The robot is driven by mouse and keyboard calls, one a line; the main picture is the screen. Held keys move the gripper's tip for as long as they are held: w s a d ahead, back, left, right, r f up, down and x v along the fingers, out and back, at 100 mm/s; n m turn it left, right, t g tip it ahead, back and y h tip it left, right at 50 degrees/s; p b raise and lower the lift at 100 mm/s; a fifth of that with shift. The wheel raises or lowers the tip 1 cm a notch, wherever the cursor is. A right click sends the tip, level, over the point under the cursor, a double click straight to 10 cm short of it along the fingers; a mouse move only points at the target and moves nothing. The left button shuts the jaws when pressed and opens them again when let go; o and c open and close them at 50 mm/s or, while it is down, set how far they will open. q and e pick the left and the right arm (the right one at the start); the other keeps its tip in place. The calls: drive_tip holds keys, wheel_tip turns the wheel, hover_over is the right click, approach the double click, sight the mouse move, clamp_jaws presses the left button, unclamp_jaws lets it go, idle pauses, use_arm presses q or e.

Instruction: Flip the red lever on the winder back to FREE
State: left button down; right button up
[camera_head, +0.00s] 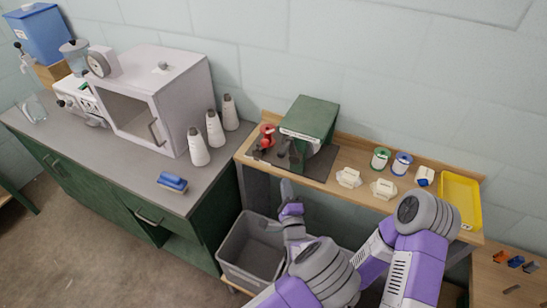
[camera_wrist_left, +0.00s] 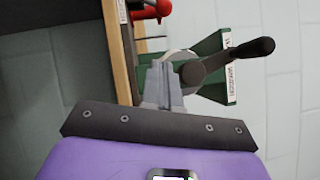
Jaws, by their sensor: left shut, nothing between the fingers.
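The winder is a dark green box (camera_head: 312,118) on a dark base plate at the left end of the wooden bench. A red part (camera_head: 267,130) stands at its left; I cannot tell whether it is the lever or a spool. In the left wrist view a red part (camera_wrist_left: 150,10) shows at the top edge, and the green winder body (camera_wrist_left: 216,88) is behind a grey arm with a black knob (camera_wrist_left: 255,48). Any FREE marking is unreadable. My left gripper (camera_head: 287,186) is shut and empty, in front of and below the winder. My right gripper is out of view.
The wooden bench (camera_head: 335,187) also holds white blocks (camera_head: 348,177), green and blue spools (camera_head: 381,158) and a yellow tray (camera_head: 460,199). A grey bin (camera_head: 250,250) is below. White cones (camera_head: 198,147) and a blue brush-like item (camera_head: 172,183) are on the left counter.

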use_arm(q)
approach(262, 147)
drive_tip(key=w+d, duration=0.2)
drive_tip(key=d, duration=0.1)
drive_tip(key=w+d+r+b, duration=0.1)
drive_tip(key=d, duration=0.1)
drive_tip(key=shift+w+d, duration=0.15)
drive_tip(key=shift+w+a+r, duration=0.3)
drive_tip(key=shift+w+a, duration=0.25)
drive_tip(key=shift+a, duration=0.25)
drive_tip(key=shift+w+a+r, duration=0.3)
drive_tip(key=shift+w+a, duration=0.25)
drive_tip(key=shift+a, duration=0.25)
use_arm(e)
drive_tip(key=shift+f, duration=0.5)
use_arm(q)
drive_tip(key=shift+d+r, duration=0.1)
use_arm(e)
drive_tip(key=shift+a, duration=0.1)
use_arm(q)
drive_tip(key=shift+a+r+n, duration=0.1)
drive_tip(key=shift+a+n, duration=0.1)
drive_tip(key=shift+n, duration=0.1)
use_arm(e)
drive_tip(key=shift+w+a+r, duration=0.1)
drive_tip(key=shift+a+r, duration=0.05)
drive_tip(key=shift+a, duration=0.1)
